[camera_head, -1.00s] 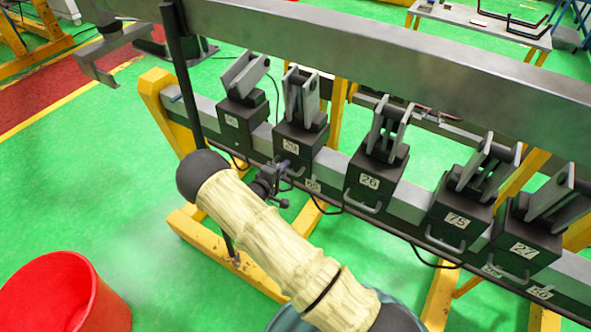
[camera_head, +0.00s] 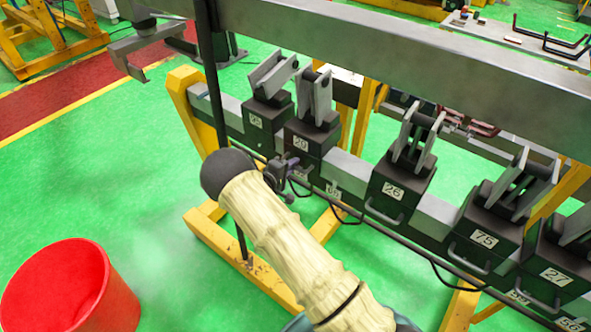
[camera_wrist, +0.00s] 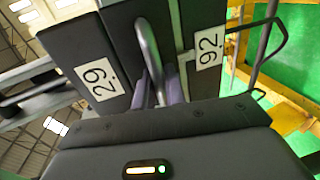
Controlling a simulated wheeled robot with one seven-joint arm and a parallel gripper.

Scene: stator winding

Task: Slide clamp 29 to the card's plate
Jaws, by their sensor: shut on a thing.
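Clamp 29 (camera_head: 303,143) is a dark block with grey upright jaws on the grey rail, second from the left. Its label (camera_wrist: 96,80) faces the wrist view. My gripper (camera_head: 285,175) is shut on its bar handle (camera_wrist: 149,52), with the fingers on both sides of it; my forearm hides part of this in the head view. Small number plates sit along the rail's front: one seeming to read 65 (camera_head: 333,190) just right of clamp 29, and others (camera_head: 518,297) at the lower right. I cannot make out a card.
Clamps 26 (camera_head: 392,189), 75 (camera_head: 485,238) and 27 (camera_head: 552,274) stand to the right. Free rail (camera_head: 345,168) lies between 29 and 26. A red bin (camera_head: 70,290) stands lower left.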

